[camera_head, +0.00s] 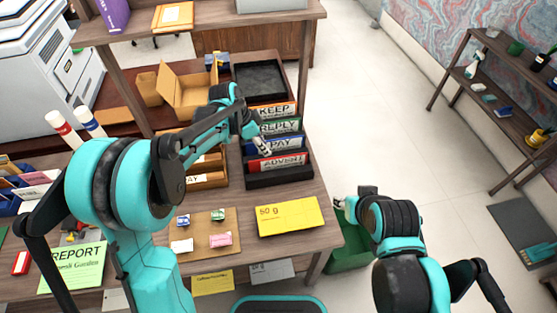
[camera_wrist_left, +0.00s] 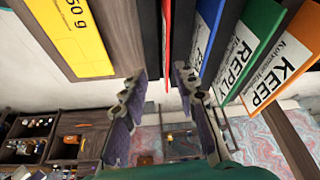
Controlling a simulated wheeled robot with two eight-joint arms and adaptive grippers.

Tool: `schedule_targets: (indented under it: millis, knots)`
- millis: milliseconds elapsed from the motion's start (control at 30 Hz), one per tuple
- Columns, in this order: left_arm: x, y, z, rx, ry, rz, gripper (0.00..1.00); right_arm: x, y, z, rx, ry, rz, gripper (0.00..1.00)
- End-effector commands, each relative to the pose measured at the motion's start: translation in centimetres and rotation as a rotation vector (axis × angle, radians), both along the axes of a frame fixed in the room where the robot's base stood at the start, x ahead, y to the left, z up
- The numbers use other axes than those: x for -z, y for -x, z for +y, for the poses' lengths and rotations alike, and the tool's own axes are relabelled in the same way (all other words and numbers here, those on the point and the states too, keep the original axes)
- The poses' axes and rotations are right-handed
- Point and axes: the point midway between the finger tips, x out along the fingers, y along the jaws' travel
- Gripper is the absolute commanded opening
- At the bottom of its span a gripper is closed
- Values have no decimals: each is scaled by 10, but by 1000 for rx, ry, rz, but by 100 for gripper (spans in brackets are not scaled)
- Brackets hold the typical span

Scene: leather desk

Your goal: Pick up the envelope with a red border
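I cannot make out an envelope with a red border for sure in either view. My left gripper (camera_head: 262,146) is over the letter sorter (camera_head: 278,181), close to its PAY and ADVERT labels. In the left wrist view its two fingers (camera_wrist_left: 160,86) are apart with nothing between them. The red ADVERT divider (camera_wrist_left: 168,30) lies just beyond the gap, with the blue, green and orange dividers to the right. My right gripper (camera_head: 345,204) is beyond the desk's right edge; its fingers are too small to read.
A yellow 50 g card (camera_head: 288,217) lies in front of the sorter, and a board (camera_head: 205,232) with several small blocks is left of it. A green REPORT sheet (camera_head: 72,266) lies at the left. A green bin (camera_head: 348,250) stands on the floor right of the desk.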

Motion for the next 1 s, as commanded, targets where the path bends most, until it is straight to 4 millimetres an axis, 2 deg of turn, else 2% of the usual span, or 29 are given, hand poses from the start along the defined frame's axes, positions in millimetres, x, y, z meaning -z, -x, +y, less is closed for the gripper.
schedule_targets:
  millis: [33, 100, 267, 633, 833, 1000]
  knots:
    - [4, -9, -5, 45, 5, 3, 29, -8, 0, 0, 0, 0, 0, 40]
    - [12, -15, -11, 99, 12, 5, 29, -11, 0, 0, 0, 0, 0, 40]
    - [25, -22, -19, 166, 21, 5, 29, -14, 0, 0, 0, 0, 0, 40]
    - [62, -27, -32, 173, 22, 4, 29, -1, 0, 0, 0, 0, 0, 40]
    - [91, -32, -42, 174, 22, 4, 29, 11, 0, 0, 0, 0, 0, 40]
    - [99, -33, -45, 172, 22, 4, 29, 12, 0, 0, 0, 0, 0, 40]
